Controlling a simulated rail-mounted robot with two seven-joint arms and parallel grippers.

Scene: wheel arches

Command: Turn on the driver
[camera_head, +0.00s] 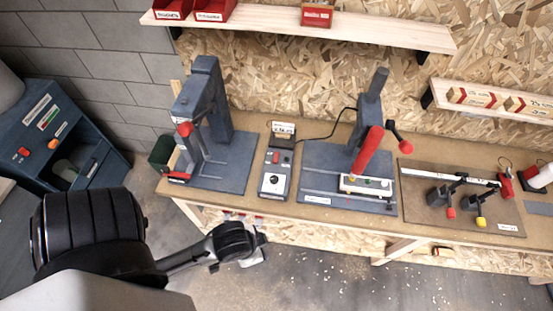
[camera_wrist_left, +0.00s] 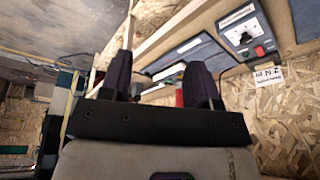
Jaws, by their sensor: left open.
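A grey control box (camera_head: 275,178) with a black knob, a red switch and a small sign on top stands on the bench, between two grey fixtures. In the left wrist view the box (camera_wrist_left: 238,32) is at the upper right, upside down, its red switch (camera_wrist_left: 260,51) beside the knob. A black cable runs behind the box towards the right fixture, where a red cylindrical tool stands tilted (camera_head: 368,150); I cannot tell whether it is the driver. My left gripper (camera_head: 256,248) is in front of and below the bench edge, apart from the box. Its fingers (camera_wrist_left: 160,80) are open and empty.
The wooden bench (camera_head: 245,204) carries a grey press (camera_head: 205,115) on the left and a plate with clamps (camera_head: 455,195) on the right. A shelf with red bins (camera_head: 213,10) hangs above. A dark blue console (camera_head: 60,135) stands at left.

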